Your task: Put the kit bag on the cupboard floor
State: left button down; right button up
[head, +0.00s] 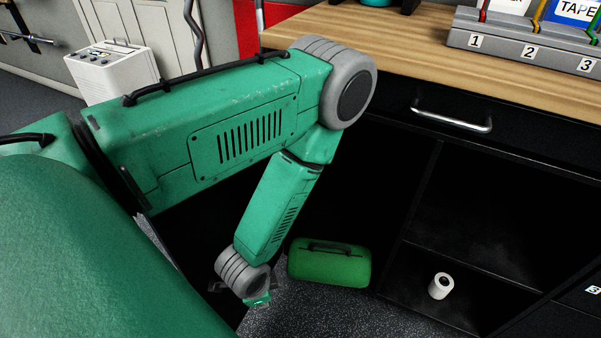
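The kit bag (328,267) is a green rounded case with a dark handle on top. My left arm reaches in from the left and bends down. Its gripper (258,301) is low, left of the bag, and mostly hidden by the wrist. I see no contact with the bag, and its fingers are not clear. My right gripper is out of view.
A wooden worktop (410,45) with a numbered grey rack (520,45) is above the cupboard. A drawer handle (452,120) juts out below it. A white roll (440,286) stands in the lower right compartment. A white box (112,72) stands at the upper left.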

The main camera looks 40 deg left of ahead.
pick_arm(q)
jog(key=w+a+f+m+t+y+p, duration=0.1)
jog(key=w+a+f+m+t+p, duration=0.15)
jog(key=w+f+m, duration=0.65)
jog(key=m+t+b, duration=0.3)
jog(key=m+t, duration=0.1)
jog(key=m, duration=1.4)
send_near(307, 273)
jog(key=x, duration=0.4)
jog(key=s+f+x, duration=0.1)
jog(key=x, duration=0.1)
jog(key=shift+w+d+f, duration=0.15)
jog(key=shift+w, duration=0.85)
jog(key=shift+a+b, duration=0.2)
jog(key=shift+b, duration=0.15)
